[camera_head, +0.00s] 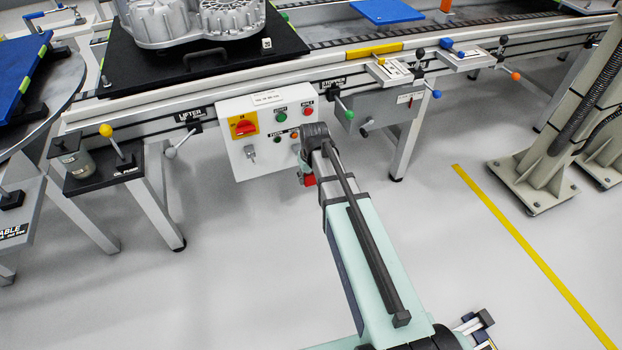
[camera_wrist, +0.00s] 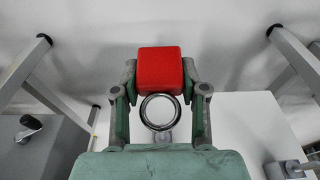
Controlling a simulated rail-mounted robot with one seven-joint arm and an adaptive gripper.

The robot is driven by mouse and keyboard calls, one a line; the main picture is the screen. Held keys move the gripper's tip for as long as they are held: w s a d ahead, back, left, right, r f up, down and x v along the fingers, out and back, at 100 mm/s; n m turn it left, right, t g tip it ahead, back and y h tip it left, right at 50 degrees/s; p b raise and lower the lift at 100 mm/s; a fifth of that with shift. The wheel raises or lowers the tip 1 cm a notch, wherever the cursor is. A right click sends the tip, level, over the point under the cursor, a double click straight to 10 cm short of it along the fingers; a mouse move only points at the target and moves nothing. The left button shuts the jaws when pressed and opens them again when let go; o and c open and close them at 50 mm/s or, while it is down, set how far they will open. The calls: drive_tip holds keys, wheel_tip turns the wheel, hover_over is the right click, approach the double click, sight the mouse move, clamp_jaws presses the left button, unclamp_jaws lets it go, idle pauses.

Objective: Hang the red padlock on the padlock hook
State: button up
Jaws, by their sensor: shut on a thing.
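The red padlock (camera_wrist: 160,68) is held between the two fingers of my gripper (camera_wrist: 160,78) in the wrist view. Its round metal shackle (camera_wrist: 145,112) points down in that view, toward the gripper's palm. In the head view, a small red part of the padlock (camera_head: 309,181) shows below my gripper (camera_head: 304,170), in front of the white control box (camera_head: 239,162). My arm hides the box's right side there. I cannot make out the padlock hook for sure. A small grey fitting (camera_head: 250,152) sits low on the box's front.
The box carries a red-and-yellow switch (camera_head: 243,126) and several buttons. A conveyor rail (camera_head: 130,103) runs above it. A table with an oil pump (camera_head: 75,170) stands to the left, and a grey box (camera_head: 385,106) to the right. The floor in front is clear.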

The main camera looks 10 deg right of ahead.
drive_tip(key=w+f+p, duration=0.1)
drive_tip(key=w, duration=0.6)
drive_tip(key=shift+a+p, duration=0.35)
drive_tip(key=shift+a, duration=0.1)
drive_tip(key=shift+f, duration=0.1)
idle(0.5)
drive_tip(key=o, duration=1.3)
drive_tip(key=shift+s+r+p, duration=0.25)
drive_tip(key=shift+r+p, duration=0.55)
drive_tip(key=shift+r, duration=0.35)
drive_tip(key=shift+s+r+p, duration=0.2)
drive_tip(key=shift+r+p, duration=0.55)
drive_tip(key=shift+r, duration=0.35)
drive_tip(key=shift+r, duration=0.1)
